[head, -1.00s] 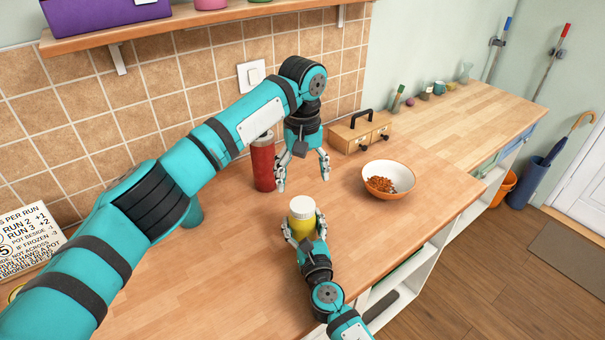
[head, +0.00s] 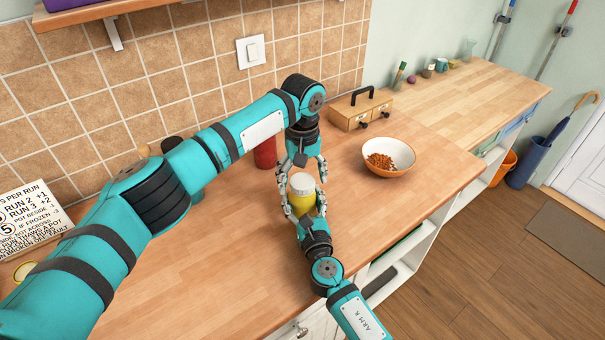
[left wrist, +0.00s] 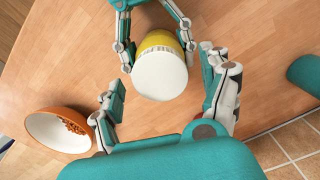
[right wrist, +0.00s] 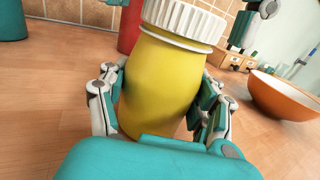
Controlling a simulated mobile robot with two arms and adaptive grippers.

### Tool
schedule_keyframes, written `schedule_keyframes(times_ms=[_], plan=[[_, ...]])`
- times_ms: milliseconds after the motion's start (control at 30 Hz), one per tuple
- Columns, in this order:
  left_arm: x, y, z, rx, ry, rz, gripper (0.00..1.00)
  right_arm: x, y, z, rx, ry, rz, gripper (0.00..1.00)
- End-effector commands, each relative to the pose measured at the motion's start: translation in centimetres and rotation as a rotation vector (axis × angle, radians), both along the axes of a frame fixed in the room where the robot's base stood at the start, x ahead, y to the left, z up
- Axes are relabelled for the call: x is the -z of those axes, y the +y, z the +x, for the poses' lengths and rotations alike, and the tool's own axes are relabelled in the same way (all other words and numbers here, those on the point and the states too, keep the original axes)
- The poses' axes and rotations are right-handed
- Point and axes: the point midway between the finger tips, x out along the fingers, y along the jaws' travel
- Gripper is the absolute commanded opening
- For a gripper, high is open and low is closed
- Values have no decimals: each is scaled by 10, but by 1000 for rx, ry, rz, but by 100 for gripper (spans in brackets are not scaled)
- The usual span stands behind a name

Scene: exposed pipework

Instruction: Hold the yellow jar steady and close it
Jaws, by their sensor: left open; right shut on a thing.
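The yellow jar (head: 303,201) stands upright on the wooden counter, with a white ribbed lid (right wrist: 183,20) on its mouth. I cannot tell how tightly the lid sits. My right gripper (right wrist: 162,90) is shut on the jar's body, one finger on each side. My left gripper (head: 302,182) points down from above, open, with its fingers on either side of the lid. In the left wrist view the lid (left wrist: 160,76) lies between the left fingers, with gaps beside it. The yellow body (left wrist: 160,40) shows behind the lid there.
An orange-and-white bowl (head: 389,160) with brown bits stands to the right. A small wooden drawer box (head: 360,110) is at the back. A red container (head: 265,152) stands behind my left arm. A sign (head: 28,218) leans at the left.

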Motion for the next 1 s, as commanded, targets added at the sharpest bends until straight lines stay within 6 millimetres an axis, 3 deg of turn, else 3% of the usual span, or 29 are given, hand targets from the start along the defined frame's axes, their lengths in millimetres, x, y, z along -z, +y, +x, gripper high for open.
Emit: schedule_keyframes(times_ms=[67,533,767,1000], plan=[[0,0,0,0,0,0,79,0,0,0,0,-1,0,0],[-1,0,0,0,0,0,18,0,0,0,0,-1,0,0],[0,0,0,124,0,-2,16,0,0,0,0,-1,0,0],[0,-1,0,613,1,-3,16,0,0,0,0,-1,0,0]])
